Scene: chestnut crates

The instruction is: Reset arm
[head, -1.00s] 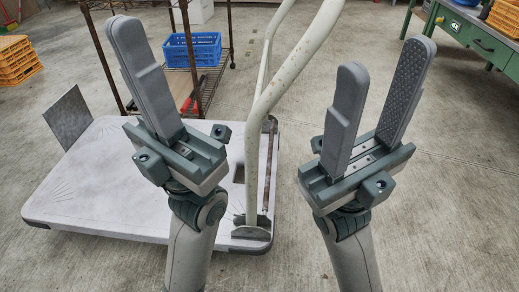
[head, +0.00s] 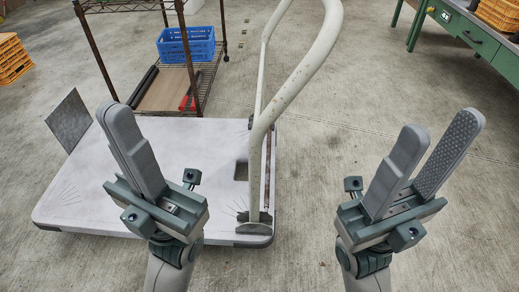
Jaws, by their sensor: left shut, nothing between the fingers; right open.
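My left gripper (head: 122,115) is shut and empty. It points up and slightly left, in front of the left part of the flat cart. My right gripper (head: 440,125) is open and empty, its two fingers apart, to the right of the cart over bare concrete floor. Both grippers are apart from each other, and neither touches any object that I can see.
A wire shelf holds a blue crate (head: 187,47). Orange crates (head: 12,60) stand far left. A green workbench (head: 480,40) is at the back right. Floor on the right is clear.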

